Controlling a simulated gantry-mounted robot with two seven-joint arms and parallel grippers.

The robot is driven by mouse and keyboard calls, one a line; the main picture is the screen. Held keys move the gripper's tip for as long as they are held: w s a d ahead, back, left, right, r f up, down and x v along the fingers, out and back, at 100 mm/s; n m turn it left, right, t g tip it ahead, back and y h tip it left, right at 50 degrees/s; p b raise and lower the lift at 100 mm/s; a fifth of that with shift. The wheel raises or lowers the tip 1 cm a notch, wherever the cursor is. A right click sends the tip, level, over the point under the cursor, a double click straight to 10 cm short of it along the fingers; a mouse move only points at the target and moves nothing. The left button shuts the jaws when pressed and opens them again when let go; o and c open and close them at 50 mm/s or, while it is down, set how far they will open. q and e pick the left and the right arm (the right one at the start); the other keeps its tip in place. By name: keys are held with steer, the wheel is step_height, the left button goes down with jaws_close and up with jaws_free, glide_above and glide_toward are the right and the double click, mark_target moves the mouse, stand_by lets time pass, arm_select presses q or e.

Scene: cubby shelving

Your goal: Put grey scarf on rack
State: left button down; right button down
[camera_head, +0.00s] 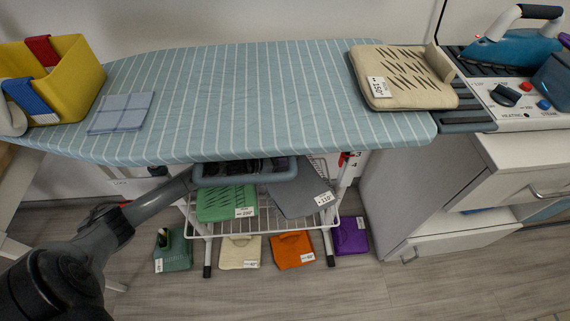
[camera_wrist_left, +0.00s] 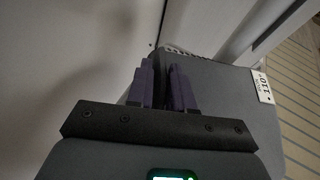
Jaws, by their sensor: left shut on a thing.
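The grey scarf (camera_head: 297,193) is a flat, folded piece with a white 110° tag. In the head view it sits tilted at the right part of the white wire rack (camera_head: 270,234), below the ironing board. In the left wrist view the grey scarf (camera_wrist_left: 236,95) spreads behind and right of the fingers, with its tag at the right. My left gripper (camera_wrist_left: 161,85) is shut on its edge, though the exact contact is partly hidden. My right gripper is not in view.
A green folded piece (camera_head: 226,203) lies on the rack's left part. Cream (camera_head: 240,252), orange (camera_head: 293,250) and purple (camera_head: 351,236) pieces lie below. A grey cabinet (camera_head: 410,190) stands right.

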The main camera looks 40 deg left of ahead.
arm_select(q)
step_height(320, 180, down, 2)
steer(key=shift+f+b, duration=0.1)
steer(key=shift+b, duration=0.25)
steer(key=shift+d, duration=0.1)
steer(key=c, duration=1)
jaws_free()
